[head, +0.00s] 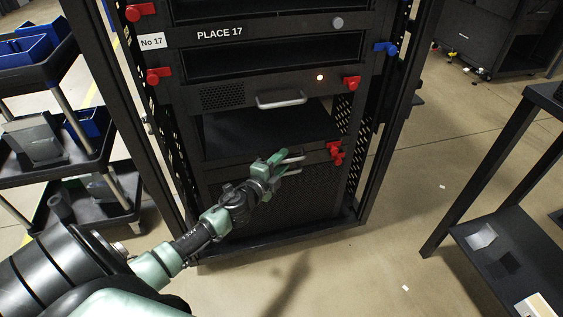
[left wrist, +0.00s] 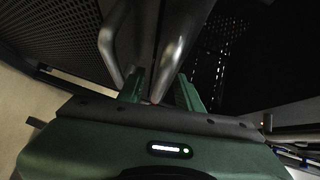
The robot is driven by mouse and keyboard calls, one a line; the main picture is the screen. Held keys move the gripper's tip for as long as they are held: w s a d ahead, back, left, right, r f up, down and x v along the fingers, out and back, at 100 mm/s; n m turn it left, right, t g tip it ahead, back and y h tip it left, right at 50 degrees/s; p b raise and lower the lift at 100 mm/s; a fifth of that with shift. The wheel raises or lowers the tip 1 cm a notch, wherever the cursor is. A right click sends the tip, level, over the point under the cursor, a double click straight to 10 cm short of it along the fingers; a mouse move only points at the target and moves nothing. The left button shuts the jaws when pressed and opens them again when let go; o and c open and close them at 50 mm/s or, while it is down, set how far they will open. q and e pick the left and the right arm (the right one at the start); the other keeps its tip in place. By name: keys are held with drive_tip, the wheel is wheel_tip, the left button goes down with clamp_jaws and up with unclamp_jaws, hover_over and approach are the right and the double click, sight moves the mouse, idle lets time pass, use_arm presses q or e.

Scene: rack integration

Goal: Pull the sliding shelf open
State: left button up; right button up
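The sliding shelf appears to be the dark flat panel (head: 262,128) in the open bay of the black rack, in the head view. A grey metal handle (head: 292,171) is at its front, partly hidden by my left gripper (head: 284,159). In the left wrist view, the handle bar (left wrist: 174,52) runs down between the two green fingers of the left gripper (left wrist: 160,88). The fingers look apart, on either side of the bar. Contact with it cannot be made out. My right gripper is in neither view.
Another handle (head: 281,99) is on the unit above. Red latches (head: 336,152) sit right of the shelf front. A cart with blue bins (head: 88,124) stands left, and a black table (head: 500,245) stands right. The floor before the rack is clear.

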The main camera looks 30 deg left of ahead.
use_arm(q)
clamp_jaws()
idle(1.3)
